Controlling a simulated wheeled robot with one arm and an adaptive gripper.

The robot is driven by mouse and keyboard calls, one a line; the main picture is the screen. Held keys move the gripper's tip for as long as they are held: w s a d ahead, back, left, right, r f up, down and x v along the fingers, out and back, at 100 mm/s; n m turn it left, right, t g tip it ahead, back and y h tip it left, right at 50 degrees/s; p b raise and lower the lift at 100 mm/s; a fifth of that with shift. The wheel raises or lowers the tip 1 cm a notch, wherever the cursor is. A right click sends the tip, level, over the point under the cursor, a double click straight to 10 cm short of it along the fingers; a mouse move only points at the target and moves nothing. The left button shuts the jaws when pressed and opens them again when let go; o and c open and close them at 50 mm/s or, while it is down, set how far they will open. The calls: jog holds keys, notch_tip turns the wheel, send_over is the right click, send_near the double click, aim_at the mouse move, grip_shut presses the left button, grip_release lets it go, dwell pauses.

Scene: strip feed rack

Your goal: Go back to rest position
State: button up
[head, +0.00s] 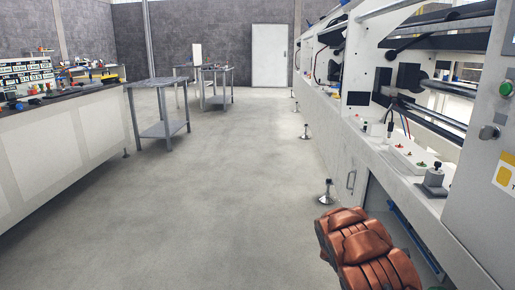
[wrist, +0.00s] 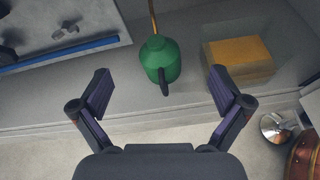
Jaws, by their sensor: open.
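My gripper (wrist: 160,95) shows in the wrist view with its two fingers spread wide and nothing between them. Beyond the fingertips a green can (wrist: 160,57) with a dark handle and a thin tan spout stands on a grey shelf (wrist: 190,105). The can appears apart from both fingers. A yellow-topped box (wrist: 240,50) is on the shelf to the right of the can. In the head view the gripper does not show; copper-coloured parts (head: 365,250) of my own body show at the lower right.
A long white machine (head: 345,130) runs along the right side, with metal feet (head: 325,192) on the floor. A workbench (head: 55,140) stands at the left and a grey table (head: 160,105) beyond it. The floor (head: 200,210) between is clear back to a white door (head: 270,55).

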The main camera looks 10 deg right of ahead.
jog(key=s+a+r+m+y+p, duration=0.1)
jog(key=s+a+r+m+p, duration=0.25)
jog(key=r, duration=0.65)
jog(key=s+a+r+m+g+y+p, duration=0.1)
jog(key=s+a+r+m+p, duration=0.15)
jog(key=a+r+p, duration=0.45)
jog(key=s+a+r+m+y+p, duration=0.2)
jog(key=s+a+r+p, duration=0.15)
jog(key=r, duration=0.85)
jog(key=s+a+r+m+t+y+p, duration=0.1)
jog(key=s+a+r+y+p, duration=0.2)
jog(key=s+a+r+p, duration=0.3)
jog(key=s+a+r+m+t+y+p, duration=0.1)
jog(key=s+a+r+p, duration=0.5)
jog(key=a, duration=0.8)
jog(key=s+a+r+m+t+y+p, duration=0.1)
jog(key=s+a+r+y+p, duration=0.4)
jog(key=a+r, duration=0.5)
jog(key=s+r+m+p, duration=0.1)
jog(key=s+p, duration=0.1)
jog(key=p, duration=0.1)
jog(key=shift+r+m+p, duration=0.3)
jog(key=shift+m, duration=0.1)
jog(key=shift+a, duration=0.1)
jog(key=shift+c, duration=0.4)
